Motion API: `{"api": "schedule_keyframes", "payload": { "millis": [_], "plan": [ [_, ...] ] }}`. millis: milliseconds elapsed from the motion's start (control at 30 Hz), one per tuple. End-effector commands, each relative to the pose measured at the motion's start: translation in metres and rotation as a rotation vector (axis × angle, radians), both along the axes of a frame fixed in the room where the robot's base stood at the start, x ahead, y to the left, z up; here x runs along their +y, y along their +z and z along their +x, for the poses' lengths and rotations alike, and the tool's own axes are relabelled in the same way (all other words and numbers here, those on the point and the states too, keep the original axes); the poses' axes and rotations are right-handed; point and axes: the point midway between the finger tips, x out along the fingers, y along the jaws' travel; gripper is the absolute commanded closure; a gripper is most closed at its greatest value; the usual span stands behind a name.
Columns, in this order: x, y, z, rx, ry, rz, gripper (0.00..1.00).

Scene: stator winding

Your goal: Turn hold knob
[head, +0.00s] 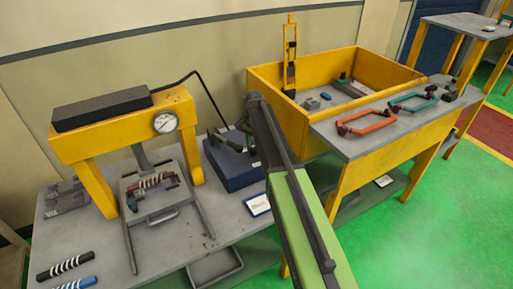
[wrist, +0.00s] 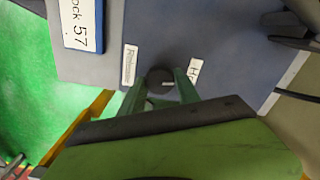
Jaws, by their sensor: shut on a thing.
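The hold knob (wrist: 159,76) is a dark round knob on the face of the blue-grey box (wrist: 225,45) in the wrist view. A "Release" label (wrist: 129,65) is to its left, and a partly hidden label starting with "Ho" (wrist: 193,72) is to its right. My gripper (wrist: 160,86) has its two green fingers on either side of the knob, shut on it. A small pale mark shows on the knob's lower right side.
A yellow press with a gauge (head: 165,122) stands left of the box, with a wound part (head: 150,181) on its plate. A card (head: 258,205) lies in front of the box. A yellow bin (head: 270,104) and a table with orange and green frames (head: 366,122) are at right.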

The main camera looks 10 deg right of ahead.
Motion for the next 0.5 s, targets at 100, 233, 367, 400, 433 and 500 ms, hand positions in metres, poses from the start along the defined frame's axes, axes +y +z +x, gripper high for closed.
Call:
{"api": "schedule_keyframes", "payload": {
  "millis": [100,233,367,400,433,500],
  "plan": [
    [0.0006,-0.0001,0.003,-0.009,-0.067,0.001,1.0],
    [0.0007,-0.0001,0.0029,-0.008,-0.123,0.001,1.0],
    [0.0007,-0.0001,0.0029,-0.008,-0.16,0.001,1.0],
    [0.0007,-0.0001,0.0029,-0.008,-0.167,0.001,1.0],
    [0.0007,-0.0001,0.0029,-0.008,-0.172,0.001,1.0],
    [0.0007,-0.0001,0.0029,-0.008,-0.181,0.001,1.0]
  ]
}}
